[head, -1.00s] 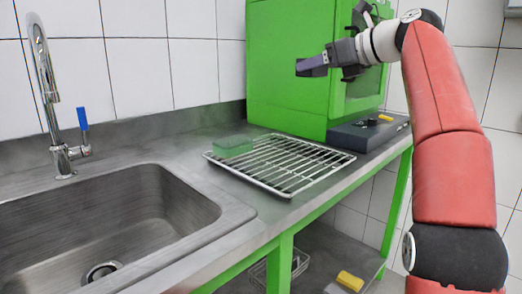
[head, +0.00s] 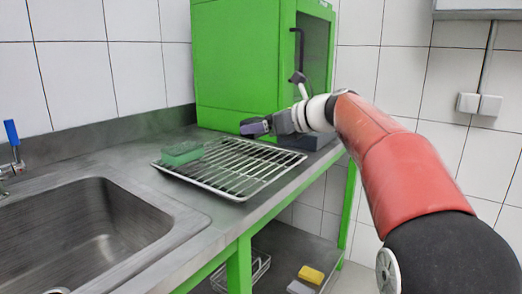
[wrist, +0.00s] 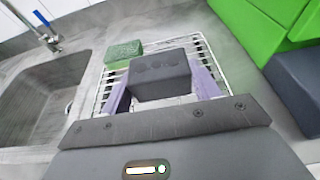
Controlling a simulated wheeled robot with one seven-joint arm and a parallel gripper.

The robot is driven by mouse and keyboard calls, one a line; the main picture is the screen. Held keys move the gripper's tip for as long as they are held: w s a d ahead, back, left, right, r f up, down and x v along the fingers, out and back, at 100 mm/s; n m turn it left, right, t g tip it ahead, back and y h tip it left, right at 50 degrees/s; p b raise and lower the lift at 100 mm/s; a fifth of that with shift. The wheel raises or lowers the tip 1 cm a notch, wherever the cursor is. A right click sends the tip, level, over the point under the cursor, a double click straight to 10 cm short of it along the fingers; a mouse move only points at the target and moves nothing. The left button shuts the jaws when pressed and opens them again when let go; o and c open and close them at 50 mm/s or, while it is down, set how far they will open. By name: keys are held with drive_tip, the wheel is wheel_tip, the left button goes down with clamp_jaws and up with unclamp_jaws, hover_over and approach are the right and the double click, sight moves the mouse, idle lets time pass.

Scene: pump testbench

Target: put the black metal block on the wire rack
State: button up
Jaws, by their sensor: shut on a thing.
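My gripper (head: 256,127) is above the far right part of the wire rack (head: 237,168) in the head view. In the wrist view its purple fingers (wrist: 162,92) are shut on the black metal block (wrist: 158,70), one on each side. The wire rack shows behind and beside the block in the wrist view (wrist: 205,55). The block is hard to make out in the head view. The rack lies flat on the steel counter. The gap between block and rack is not clear.
A green block (head: 182,153) sits on the rack's far left corner; it also shows in the wrist view (wrist: 123,51). A green cabinet (head: 240,60) stands behind. A sink (head: 95,225) is at left. A dark device (head: 312,139) is at right. Much of the rack is bare.

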sight(261, 161)
drive_tip(key=shift+f+b, duration=0.65)
drive_tip(key=shift+f, duration=2.35)
drive_tip(key=shift+f, duration=0.1)
drive_tip(key=shift+f, duration=0.1)
drive_tip(key=o, duration=1.2)
drive_tip(key=shift+o, duration=0.2)
drive_tip(key=shift+s+d+r, duration=0.15)
drive_tip(key=shift+d+r, duration=0.1)
drive_tip(key=v, duration=1.1)
drive_tip(key=shift+s, duration=0.15)
